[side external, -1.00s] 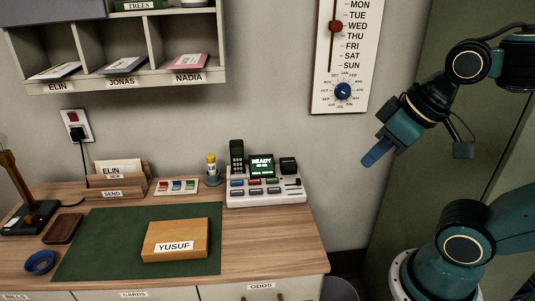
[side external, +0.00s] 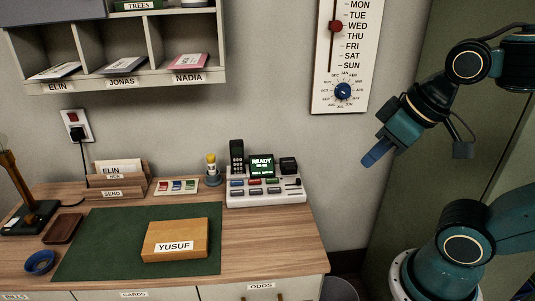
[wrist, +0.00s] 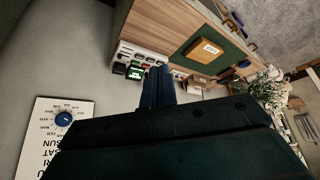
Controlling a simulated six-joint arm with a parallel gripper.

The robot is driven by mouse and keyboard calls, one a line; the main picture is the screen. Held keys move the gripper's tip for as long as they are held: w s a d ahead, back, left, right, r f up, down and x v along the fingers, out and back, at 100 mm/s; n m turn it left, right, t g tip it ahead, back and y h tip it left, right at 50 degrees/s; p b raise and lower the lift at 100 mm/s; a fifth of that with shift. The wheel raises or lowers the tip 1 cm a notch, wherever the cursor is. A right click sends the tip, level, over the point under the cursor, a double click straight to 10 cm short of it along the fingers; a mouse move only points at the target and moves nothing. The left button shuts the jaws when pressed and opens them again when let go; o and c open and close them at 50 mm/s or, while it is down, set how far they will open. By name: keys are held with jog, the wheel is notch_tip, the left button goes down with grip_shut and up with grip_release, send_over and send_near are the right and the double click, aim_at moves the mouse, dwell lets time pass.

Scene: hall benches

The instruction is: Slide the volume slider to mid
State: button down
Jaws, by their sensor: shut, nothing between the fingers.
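The white phone console (side external: 265,193) stands at the back right of the desk, with a dark handset, a lit screen reading READY and rows of coloured buttons. Small dark controls sit at its right end (side external: 292,184); the volume slider is too small to tell among them. The console also shows in the wrist view (wrist: 138,56), near the fingertips in the picture. My gripper (side external: 371,159) is shut and empty. It is in the air to the right of the console, apart from it and below the wall calendar. Its blue fingers also show in the wrist view (wrist: 158,84).
A wall calendar board (side external: 343,60) with a red slider and blue dial hangs beside my arm. A box labelled YUSUF (side external: 175,240) lies on a green mat (side external: 100,240). A figure-like holder (side external: 212,172) and button panel (side external: 176,186) stand left of the console.

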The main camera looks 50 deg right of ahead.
jog(key=c, duration=1.6)
grip_release()
jog(key=shift+o, duration=1)
jog(key=shift+w+d+r, duration=0.15)
jog(key=shift+w+r, duration=0.05)
jog(key=shift+w, duration=0.3)
jog(key=m+g, duration=0.6)
jog(key=m, duration=0.3)
send_over(299, 179)
notch_tip(299, 179, down, 16)
jog(key=shift+f, duration=0.1)
jog(key=shift+f, duration=0.1)
jog(key=shift+f, duration=6.8)
